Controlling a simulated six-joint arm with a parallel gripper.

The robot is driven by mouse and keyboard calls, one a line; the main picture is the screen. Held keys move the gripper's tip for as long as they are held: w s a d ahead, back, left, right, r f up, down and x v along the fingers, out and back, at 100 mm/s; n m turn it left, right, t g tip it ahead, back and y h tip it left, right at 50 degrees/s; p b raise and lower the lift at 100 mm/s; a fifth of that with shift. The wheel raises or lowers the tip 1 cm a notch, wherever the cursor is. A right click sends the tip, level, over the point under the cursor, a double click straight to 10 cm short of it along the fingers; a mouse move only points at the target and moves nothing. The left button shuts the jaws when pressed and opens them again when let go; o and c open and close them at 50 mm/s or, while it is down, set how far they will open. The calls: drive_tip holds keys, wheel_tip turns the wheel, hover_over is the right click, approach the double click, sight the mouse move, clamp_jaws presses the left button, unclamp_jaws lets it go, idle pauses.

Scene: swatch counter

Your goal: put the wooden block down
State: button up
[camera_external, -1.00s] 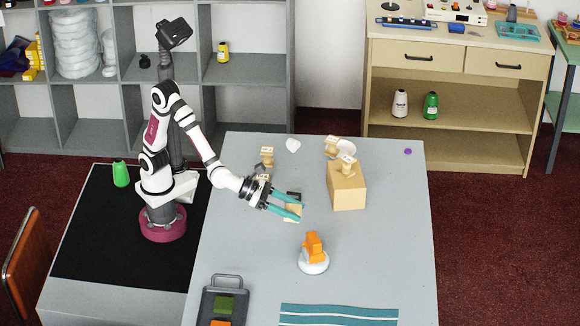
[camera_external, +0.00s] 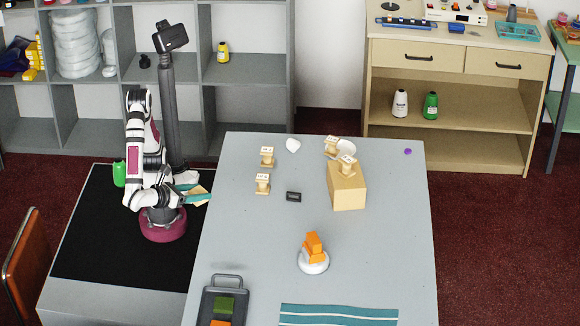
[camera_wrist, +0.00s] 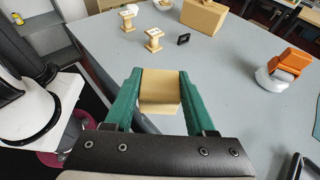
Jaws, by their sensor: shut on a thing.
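The wooden block (camera_wrist: 160,92) is pale tan and is held between the two green fingers of my gripper (camera_wrist: 158,88) in the wrist view. In the external view the block (camera_external: 197,194) shows partly behind a finger of my gripper (camera_external: 197,196). My arm is folded back near its base, with the gripper by the left edge of the grey table (camera_external: 250,240). The block appears raised off the table; its exact height is hard to tell.
Two wooden stamp-like pieces (camera_external: 262,184) and a small black item (camera_external: 294,197) stand on the table. A tan box (camera_external: 348,188) is further right. Orange pieces sit on a white round base (camera_external: 313,262). A dark tray (camera_external: 222,303) is at the front left. The table's middle is clear.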

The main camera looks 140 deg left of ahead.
hover_over(233, 215)
drive_tip(key=f, duration=0.6)
drive_tip(key=shift+s+d+f, duration=0.15)
drive_tip(key=shift+d, duration=0.15)
drive_tip(key=shift+a+f, duration=0.2)
drive_tip(key=shift+f, duration=0.95)
drive_tip(key=shift+a+f, duration=0.15)
drive_tip(key=shift+f, duration=0.95)
drive_tip(key=shift+f, duration=0.1)
drive_tip(key=o, duration=1.3)
drive_tip(key=shift+o, duration=0.2)
